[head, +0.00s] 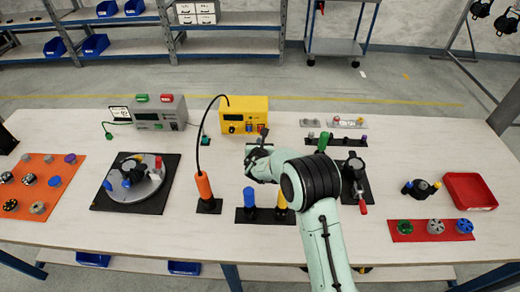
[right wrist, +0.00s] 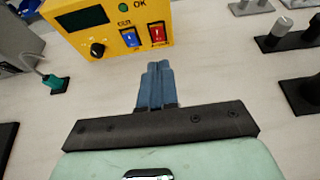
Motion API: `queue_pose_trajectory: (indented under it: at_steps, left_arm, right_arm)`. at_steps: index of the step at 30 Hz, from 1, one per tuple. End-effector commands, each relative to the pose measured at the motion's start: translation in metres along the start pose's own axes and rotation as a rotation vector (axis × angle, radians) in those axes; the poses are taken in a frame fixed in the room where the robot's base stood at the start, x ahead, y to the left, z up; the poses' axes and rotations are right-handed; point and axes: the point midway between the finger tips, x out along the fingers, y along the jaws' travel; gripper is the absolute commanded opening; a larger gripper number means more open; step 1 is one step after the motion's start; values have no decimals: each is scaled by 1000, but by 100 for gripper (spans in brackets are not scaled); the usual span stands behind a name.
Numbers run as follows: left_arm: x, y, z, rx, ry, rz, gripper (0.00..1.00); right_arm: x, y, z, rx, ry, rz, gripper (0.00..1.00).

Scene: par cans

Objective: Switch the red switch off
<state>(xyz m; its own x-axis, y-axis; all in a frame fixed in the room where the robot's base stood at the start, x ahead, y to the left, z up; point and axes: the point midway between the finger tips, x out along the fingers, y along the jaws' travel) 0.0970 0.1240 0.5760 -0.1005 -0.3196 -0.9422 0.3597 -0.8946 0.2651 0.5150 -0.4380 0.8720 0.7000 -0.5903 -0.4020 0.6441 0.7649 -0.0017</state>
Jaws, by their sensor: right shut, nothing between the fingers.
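The yellow box (head: 245,113) stands at the back middle of the table. In the right wrist view its front (right wrist: 105,22) carries a red rocker switch (right wrist: 158,34), a blue rocker switch (right wrist: 132,39) and a black knob (right wrist: 97,50). A green light (right wrist: 123,7) sits beside the letters OK. I cannot tell for sure which way the red rocker is tipped. My right gripper (head: 264,133) is shut and empty in front of the box. Its blue fingertips (right wrist: 155,70) point toward the switches, with a gap between. My left gripper is not in view.
A grey device (head: 160,112) stands left of the yellow box. A black cable runs from the box to an orange handle (head: 203,187) in a holder. A turntable (head: 135,183) lies left. A red tray (head: 470,190) is right. Bare table lies between box and gripper.

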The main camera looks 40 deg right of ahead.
Motion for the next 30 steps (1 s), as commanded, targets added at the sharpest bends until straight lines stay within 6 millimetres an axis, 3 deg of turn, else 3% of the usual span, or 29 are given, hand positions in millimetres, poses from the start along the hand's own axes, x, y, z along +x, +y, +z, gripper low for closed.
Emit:
queue_pose_trajectory:
  at_steps: [3,9,26,30]
  left_arm:
    - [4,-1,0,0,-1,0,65]
    - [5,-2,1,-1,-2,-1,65]
    - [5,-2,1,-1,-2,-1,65]
    - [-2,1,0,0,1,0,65]
  right_arm:
    - [-20,0,0,1,0,2,0]
    - [-35,0,0,0,-1,1,0]
    - [-36,0,0,0,0,0,0]
    - [-38,1,9,2,-3,1,0]
